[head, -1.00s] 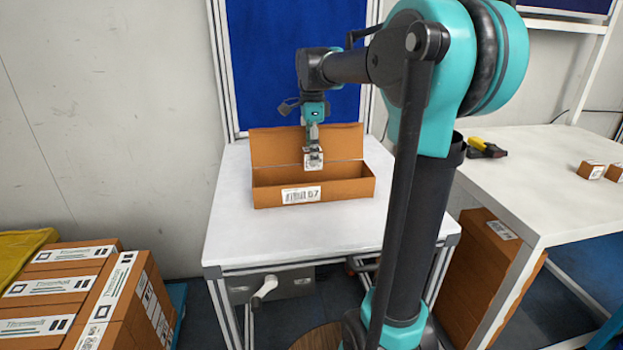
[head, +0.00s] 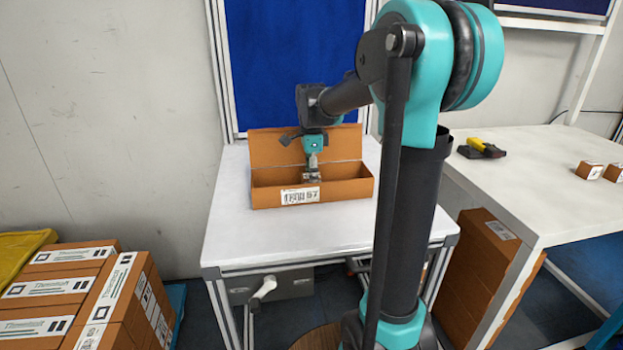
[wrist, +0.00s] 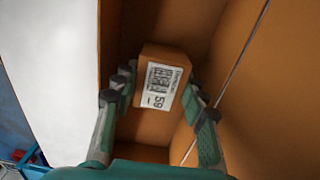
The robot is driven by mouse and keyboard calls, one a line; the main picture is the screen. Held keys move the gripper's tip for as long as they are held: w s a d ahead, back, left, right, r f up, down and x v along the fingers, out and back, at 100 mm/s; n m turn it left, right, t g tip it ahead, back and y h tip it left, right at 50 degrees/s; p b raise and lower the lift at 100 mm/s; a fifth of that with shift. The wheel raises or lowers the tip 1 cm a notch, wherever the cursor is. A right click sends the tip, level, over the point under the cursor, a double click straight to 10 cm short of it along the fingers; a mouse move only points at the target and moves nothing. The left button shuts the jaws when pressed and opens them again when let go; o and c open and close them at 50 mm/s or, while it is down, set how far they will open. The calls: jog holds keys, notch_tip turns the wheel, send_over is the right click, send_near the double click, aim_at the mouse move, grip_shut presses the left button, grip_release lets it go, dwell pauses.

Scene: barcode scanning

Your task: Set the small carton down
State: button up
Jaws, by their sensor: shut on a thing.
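The small carton (wrist: 165,82) is brown with a white barcode label reading 59. My gripper (wrist: 160,98) is shut on it, with a finger on each side. In the head view my gripper (head: 312,176) is down inside the open brown box (head: 342,189), behind its front wall. That wall hides most of the carton. The box has a barcode label on its front and its lid stands up at the back. I cannot tell whether the carton touches the box floor.
The box stands on a white table (head: 240,225) with clear room in front. On the right table (head: 560,165) are a yellow and black scanner (head: 482,148) and two small cartons (head: 590,170). Stacked brown boxes (head: 70,290) stand at the lower left.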

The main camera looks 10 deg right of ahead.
jog(key=o, duration=1)
notch_tip(320, 180, up, 12)
jog(key=shift+r, duration=0.1)
